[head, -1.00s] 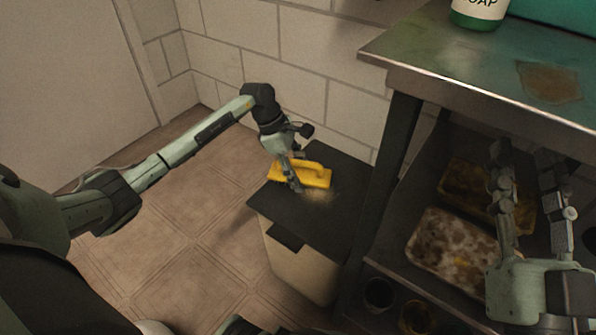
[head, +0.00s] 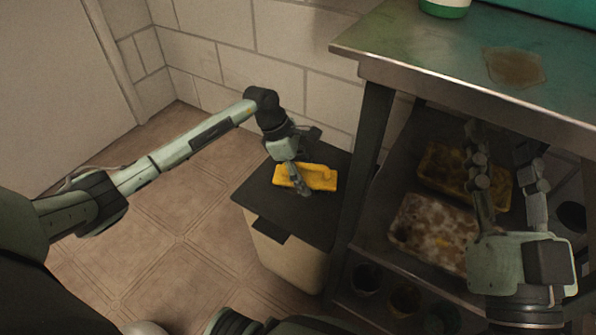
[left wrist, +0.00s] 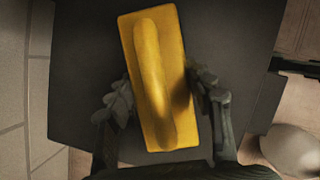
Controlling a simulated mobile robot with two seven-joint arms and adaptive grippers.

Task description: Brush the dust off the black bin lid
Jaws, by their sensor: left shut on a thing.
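The black bin lid (head: 310,225) lies flat on a beige bin beside the steel bench. It fills much of the left wrist view (left wrist: 85,90). A yellow brush (head: 318,177) with a raised long grip rests on or just above the lid; contact cannot be told. My left gripper (head: 300,184) is shut on the brush; its fingers flank the grip in the left wrist view, where the brush (left wrist: 152,80) hides part of the lid. I see no clear dust on the bare lid now. My right gripper (head: 502,140) is open and empty before the shelf.
The steel bench (head: 440,80) stands right of the bin, its leg close to the lid's right edge. A brown stain (head: 514,67) marks its top. Soiled trays (head: 432,232) fill the shelf below, with several pots lower down. A tiled wall (head: 275,85) stands behind; floor is free left.

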